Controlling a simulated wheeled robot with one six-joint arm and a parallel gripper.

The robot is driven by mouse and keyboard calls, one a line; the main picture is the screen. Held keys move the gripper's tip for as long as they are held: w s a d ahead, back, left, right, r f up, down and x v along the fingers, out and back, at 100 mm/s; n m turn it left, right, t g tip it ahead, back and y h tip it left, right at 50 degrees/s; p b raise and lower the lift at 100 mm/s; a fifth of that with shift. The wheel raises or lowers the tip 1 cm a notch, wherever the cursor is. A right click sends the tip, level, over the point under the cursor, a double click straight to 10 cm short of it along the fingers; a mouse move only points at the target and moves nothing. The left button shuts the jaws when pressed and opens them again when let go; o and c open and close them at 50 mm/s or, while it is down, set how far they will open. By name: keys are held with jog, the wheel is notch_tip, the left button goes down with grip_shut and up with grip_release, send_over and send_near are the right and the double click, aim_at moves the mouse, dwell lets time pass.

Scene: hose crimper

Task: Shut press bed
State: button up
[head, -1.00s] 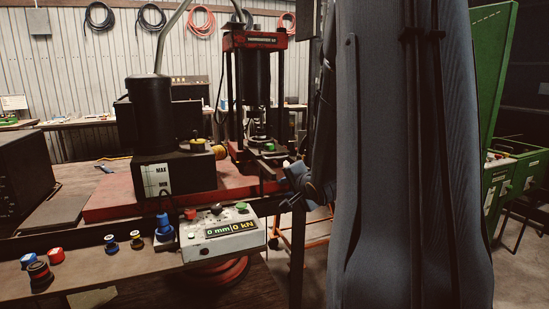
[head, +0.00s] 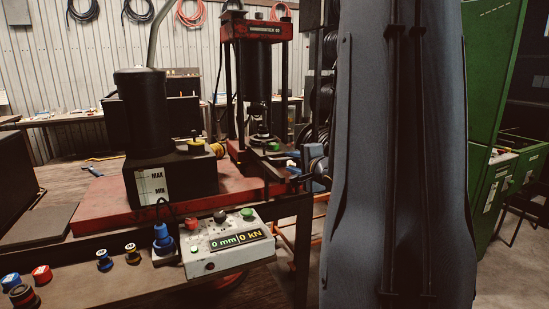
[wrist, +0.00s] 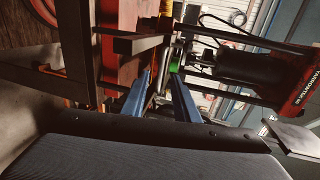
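The press (head: 257,70) has a red and black upright frame with a dark cylinder and stands on the red base at the back of the bench. Its bed area (head: 268,160) is dark, low in the frame, with a green part on it; that green part also shows in the wrist view (wrist: 177,62). My gripper (wrist: 161,77) has two blue fingers, spread apart, pointing at the front of the press. A grey bar shows between or just beyond the fingers; I cannot tell whether they touch it. In the head view the gripper is partly hidden by my arm.
A control box (head: 227,244) reading 0 mm and 0 kN sits at the bench's front, with several small red, blue and dark round parts to its left. A black pump (head: 145,110) stands left of the press. Green cabinets (head: 507,180) stand at right.

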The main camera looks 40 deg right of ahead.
aim_at(282, 159)
jog(key=p+x, duration=0.1)
jog(key=x, duration=0.6)
jog(key=shift+w+a, duration=0.1)
jog(key=shift+w, duration=0.25)
grip_shut()
